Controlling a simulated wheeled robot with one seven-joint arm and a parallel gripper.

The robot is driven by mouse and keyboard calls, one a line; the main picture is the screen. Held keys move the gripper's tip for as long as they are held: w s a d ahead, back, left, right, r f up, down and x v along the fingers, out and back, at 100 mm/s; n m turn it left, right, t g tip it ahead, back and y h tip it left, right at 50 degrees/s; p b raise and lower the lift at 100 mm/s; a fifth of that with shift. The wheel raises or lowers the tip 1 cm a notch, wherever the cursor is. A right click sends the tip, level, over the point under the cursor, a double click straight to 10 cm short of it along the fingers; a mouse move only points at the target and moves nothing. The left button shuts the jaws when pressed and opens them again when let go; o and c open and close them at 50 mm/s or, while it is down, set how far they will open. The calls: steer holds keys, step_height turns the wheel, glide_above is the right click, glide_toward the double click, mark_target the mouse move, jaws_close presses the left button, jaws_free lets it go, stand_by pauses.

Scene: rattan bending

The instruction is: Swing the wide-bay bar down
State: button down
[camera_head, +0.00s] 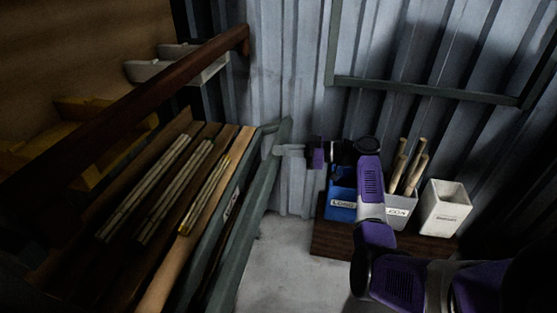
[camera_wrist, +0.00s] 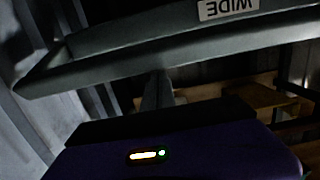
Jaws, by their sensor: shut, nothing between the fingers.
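The wide-bay bar (camera_head: 257,196) is a grey-green rail along the right side of the wooden rack at left. In the wrist view the bar (camera_wrist: 180,57) crosses the upper picture, below a rail with an upside-down WIDE label (camera_wrist: 229,8). My gripper (camera_head: 280,150) is shut and empty, its pale fingers pointing left at the bar's far end. In the wrist view the closed fingers (camera_wrist: 157,88) reach up to the bar's lower edge. I cannot tell whether they touch it.
The rack holds bundles of thin rods (camera_head: 165,190). A dark red-brown beam (camera_head: 130,95) runs above it. A blue bin (camera_head: 341,203), a bin with sticks (camera_head: 401,210) and a white bin (camera_head: 445,208) stand on a brown board beneath my arm. A grey-green frame (camera_head: 425,90) is at the corrugated wall.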

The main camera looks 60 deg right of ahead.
mark_target(280, 160)
steer(key=f+b, duration=0.1)
steer(key=b, duration=0.1)
steer(key=s+f+t+b, duration=0.1)
steer(key=b, duration=0.1)
steer(key=f+t+b, duration=0.1)
steer(key=f+b, duration=0.1)
steer(key=shift+s+d+y, duration=0.25)
steer(key=shift+y, duration=0.15)
steer(key=f+b, duration=0.1)
steer(key=b, duration=0.1)
steer(key=s+f+b, duration=0.1)
steer(key=b, duration=0.2)
steer(key=shift+d+f, duration=0.2)
steer(key=shift+f, duration=0.2)
